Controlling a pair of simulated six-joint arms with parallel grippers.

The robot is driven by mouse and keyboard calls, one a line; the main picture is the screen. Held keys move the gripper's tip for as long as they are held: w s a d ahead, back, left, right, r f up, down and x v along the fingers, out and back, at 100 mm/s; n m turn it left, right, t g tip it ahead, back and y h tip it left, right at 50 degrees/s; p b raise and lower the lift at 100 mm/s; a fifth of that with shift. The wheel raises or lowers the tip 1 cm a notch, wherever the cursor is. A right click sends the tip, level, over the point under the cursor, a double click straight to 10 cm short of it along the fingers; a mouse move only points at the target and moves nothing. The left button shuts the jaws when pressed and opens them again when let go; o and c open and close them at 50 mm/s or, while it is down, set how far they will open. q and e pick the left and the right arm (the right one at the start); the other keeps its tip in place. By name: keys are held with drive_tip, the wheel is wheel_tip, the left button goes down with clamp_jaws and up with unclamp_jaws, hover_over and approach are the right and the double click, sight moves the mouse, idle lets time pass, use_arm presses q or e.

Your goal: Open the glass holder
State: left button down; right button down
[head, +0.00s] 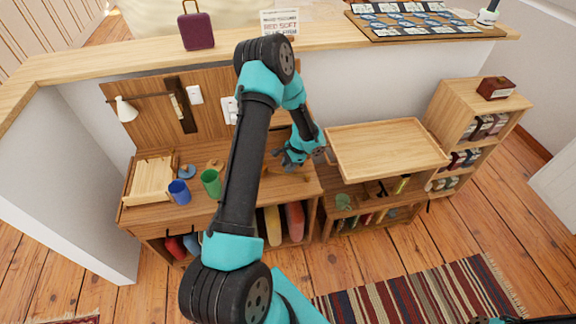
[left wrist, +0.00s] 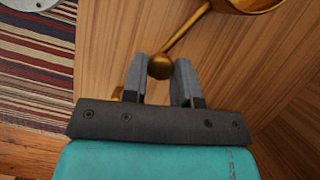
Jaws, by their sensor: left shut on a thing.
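My left gripper (head: 293,157) reaches over the right part of the wooden desk (head: 305,188). In the left wrist view its two grey fingers (left wrist: 163,82) are closed about a small round brass knob (left wrist: 159,67). The knob sits on the end of a thin brass rod, which runs up to a shiny gold rounded part (left wrist: 248,5) cut off by the top edge. In the head view my own arm and gripper hide most of this thing. I cannot tell whether it is the glass holder or whether it is open. My right gripper does not show.
A green cup (head: 211,184), a blue cup (head: 179,192) and a wooden tray (head: 151,180) stand on the desk's left. A large pale tray (head: 385,148) tops the shelf unit at right. A small dark red suitcase (head: 197,30) stands on the ledge behind.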

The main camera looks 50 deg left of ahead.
use_arm(q)
drive_tip(key=shift+s+d, duration=0.1)
idle(0.3)
drive_tip(key=s+d+n+h, duration=0.1)
drive_tip(key=n, duration=0.3)
drive_tip(key=shift+s+d+h, duration=0.4)
drive_tip(key=shift+s+d+n+h, duration=0.35)
drive_tip(key=shift+d+n, duration=0.25)
drive_tip(key=shift+n, duration=0.35)
drive_tip(key=shift+s+d+n+h, duration=0.35)
drive_tip(key=shift+d+n, duration=0.25)
drive_tip(key=shift+n, duration=0.35)
drive_tip(key=c, duration=0.9)
unclamp_jaws()
drive_tip(key=shift+w, duration=0.1)
drive_tip(key=v, duration=1.7)
drive_tip(key=shift+r, duration=0.2)
drive_tip(key=shift+w, duration=0.1)
